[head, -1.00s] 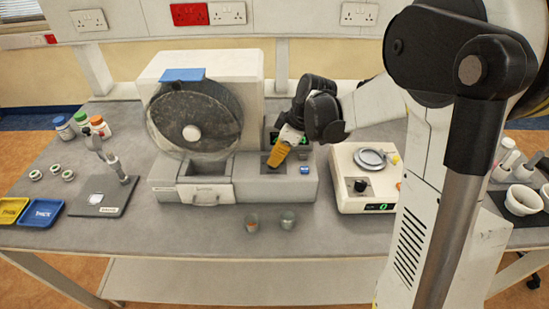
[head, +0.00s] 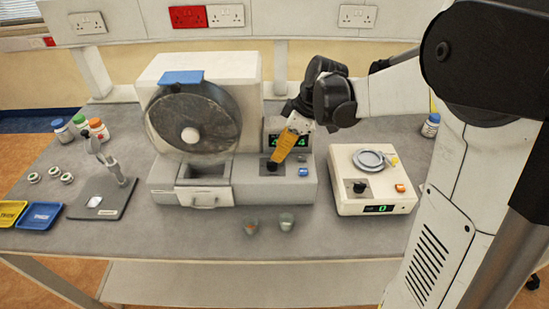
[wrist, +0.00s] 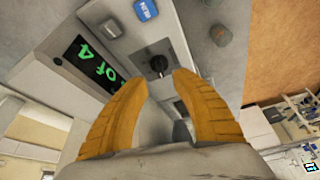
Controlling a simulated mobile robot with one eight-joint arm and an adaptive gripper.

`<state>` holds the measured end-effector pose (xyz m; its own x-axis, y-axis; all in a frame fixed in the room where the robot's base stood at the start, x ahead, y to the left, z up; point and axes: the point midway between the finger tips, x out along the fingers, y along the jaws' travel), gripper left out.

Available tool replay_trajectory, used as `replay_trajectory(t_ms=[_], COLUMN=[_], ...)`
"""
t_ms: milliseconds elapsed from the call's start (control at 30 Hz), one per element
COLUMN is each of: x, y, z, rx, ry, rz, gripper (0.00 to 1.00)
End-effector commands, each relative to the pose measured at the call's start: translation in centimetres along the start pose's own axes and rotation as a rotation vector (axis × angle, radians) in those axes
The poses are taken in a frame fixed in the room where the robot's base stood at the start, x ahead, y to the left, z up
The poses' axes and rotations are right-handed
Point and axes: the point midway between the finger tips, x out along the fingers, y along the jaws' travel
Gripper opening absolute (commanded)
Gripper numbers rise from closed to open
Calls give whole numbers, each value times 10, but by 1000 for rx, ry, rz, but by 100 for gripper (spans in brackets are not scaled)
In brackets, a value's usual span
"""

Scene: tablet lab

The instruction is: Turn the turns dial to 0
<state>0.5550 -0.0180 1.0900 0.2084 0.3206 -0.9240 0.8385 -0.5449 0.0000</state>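The drum machine (head: 222,185) stands mid-bench, with a large dark drum on its left. Its black dial (head: 271,166) sits on a grey panel on the front right, below a green display (head: 302,140) showing a 4. In the wrist view the dial (wrist: 159,65) has a light pointer mark, and the display (wrist: 95,65) reads "of 4", its start unclear. My gripper (head: 279,159) has orange fingers and is just above the dial. In the wrist view my gripper (wrist: 160,77) is open, its fingertips apart, with the dial between and beyond them, seemingly not gripped.
A blue button (head: 303,171) is right of the dial. A cream device (head: 345,205) with its own black knob (head: 360,187) and a display reading 0 stands to the right. A stand (head: 103,198) and blue tray (head: 38,215) are left.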

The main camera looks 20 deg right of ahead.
Motion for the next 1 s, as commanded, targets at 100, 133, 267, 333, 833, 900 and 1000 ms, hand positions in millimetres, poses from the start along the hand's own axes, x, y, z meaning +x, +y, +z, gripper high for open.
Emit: replay_trajectory(t_ms=[100, 133, 267, 333, 833, 900, 1000], x=[-28, -34, -55, -62, -69, -69, -70], y=[0, 0, 0, 0, 0, -1, -8], z=[1, 1, 0, 0, 0, 0, 0], rx=[2, 2, 0, 0, 0, 1, 28], ry=[0, 0, 0, 0, 0, 0, -5], rz=[1, 1, 0, 0, -1, 0, 14], gripper=[32, 32, 32, 32, 32, 32, 32])
